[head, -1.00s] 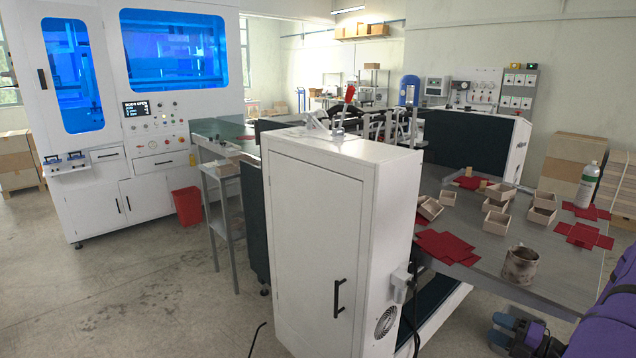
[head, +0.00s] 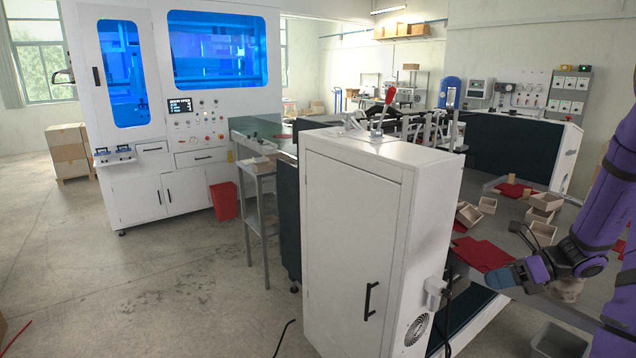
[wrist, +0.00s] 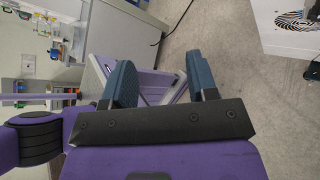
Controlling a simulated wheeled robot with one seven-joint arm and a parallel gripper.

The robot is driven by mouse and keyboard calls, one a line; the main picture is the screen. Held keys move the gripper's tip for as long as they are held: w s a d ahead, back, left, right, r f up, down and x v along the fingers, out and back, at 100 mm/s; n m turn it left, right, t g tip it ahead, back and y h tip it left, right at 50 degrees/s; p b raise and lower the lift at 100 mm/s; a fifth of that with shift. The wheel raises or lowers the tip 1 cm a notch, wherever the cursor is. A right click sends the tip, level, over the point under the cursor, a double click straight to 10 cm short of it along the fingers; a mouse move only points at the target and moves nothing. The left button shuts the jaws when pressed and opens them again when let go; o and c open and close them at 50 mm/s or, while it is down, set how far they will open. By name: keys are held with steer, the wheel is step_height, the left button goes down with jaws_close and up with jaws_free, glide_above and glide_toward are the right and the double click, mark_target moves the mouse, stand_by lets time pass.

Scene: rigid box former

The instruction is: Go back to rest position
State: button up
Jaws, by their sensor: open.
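My purple arm is at the right of the head view. My gripper (head: 515,277) is in front of the work table near its front edge, with its dark blue fingers pointing left. In the wrist view my gripper (wrist: 163,84) shows two dark blue fingers apart with nothing between them. Behind them are a pale purple part and concrete floor.
A tall white cabinet (head: 352,240) stands at centre, left of my gripper. The work table (head: 560,222) holds several small boxes (head: 540,208) and red flat blanks (head: 482,252). A large white machine (head: 180,110) and red bin (head: 223,201) stand at the left. Floor (head: 190,290) is clear at front left.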

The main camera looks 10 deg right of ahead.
steer(key=s+a+r+n+g+h, duration=0.4)
steer(key=a+r+n+g+h, duration=0.15)
steer(key=a+r+n, duration=0.9)
steer(key=s+a+r+n+t+h, duration=0.5)
steer(key=s+r+n, duration=0.4)
steer(key=s+n, duration=0.3)
steer(key=shift+a+r+n+t+h, duration=0.35)
steer(key=shift+a+n+h, duration=0.45)
steer(key=shift+n, duration=1.05)
